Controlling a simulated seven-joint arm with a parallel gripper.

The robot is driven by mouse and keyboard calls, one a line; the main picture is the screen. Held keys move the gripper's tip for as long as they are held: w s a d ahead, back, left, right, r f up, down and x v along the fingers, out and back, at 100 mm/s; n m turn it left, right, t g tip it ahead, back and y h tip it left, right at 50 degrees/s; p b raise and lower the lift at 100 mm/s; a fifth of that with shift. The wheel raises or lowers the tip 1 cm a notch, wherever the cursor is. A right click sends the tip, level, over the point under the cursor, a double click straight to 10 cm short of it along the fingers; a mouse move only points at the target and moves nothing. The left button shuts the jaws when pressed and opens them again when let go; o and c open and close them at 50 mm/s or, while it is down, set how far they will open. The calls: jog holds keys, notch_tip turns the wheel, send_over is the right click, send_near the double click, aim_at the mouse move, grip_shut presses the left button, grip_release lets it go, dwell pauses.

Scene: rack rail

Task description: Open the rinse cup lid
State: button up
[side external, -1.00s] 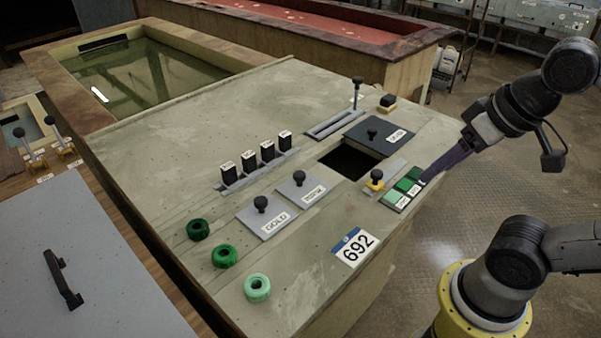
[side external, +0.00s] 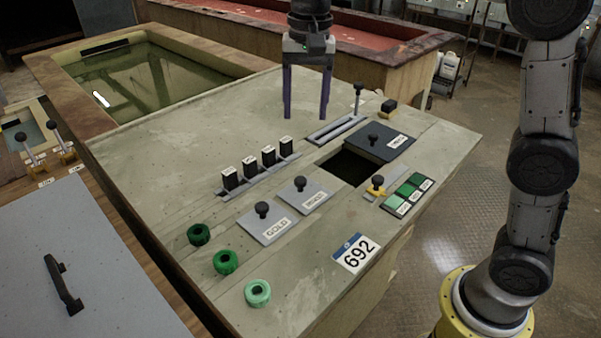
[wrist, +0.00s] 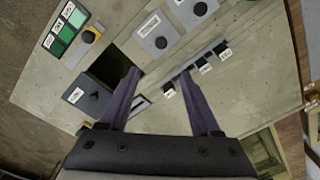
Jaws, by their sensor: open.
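The rinse cup lid (side external: 305,193) appears to be the grey square plate with a black knob, its label looking like "RINSE". It lies flat on the panel beside a similar plate (side external: 264,221) labelled "GOLD". In the wrist view the rinse lid (wrist: 158,43) is ahead of the fingertips, near the top. My gripper (side external: 307,117) is open and empty, pointing down over the back of the panel, behind the lid. Its two purple fingers (wrist: 158,74) are apart, with nothing between them. Both lids look seated; what is under them is hidden.
Several black switches (side external: 249,164) stand in a row left of the lids. A dark lid (side external: 380,143) sits beside an open square hole (side external: 345,166). A tall lever (side external: 358,98), a yellow-based knob (side external: 376,186) and green buttons (side external: 408,193) are nearby. Green rings (side external: 225,261) lie at the front left.

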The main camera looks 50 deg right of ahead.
aim_at(301, 179)
jog(key=shift+g, duration=0.3)
jog(key=f, duration=1.6)
jog(key=shift+w+a, duration=0.25)
jog(key=shift+a, duration=0.1)
jog(key=shift+r, duration=0.1)
grip_shut()
dwell(0.3)
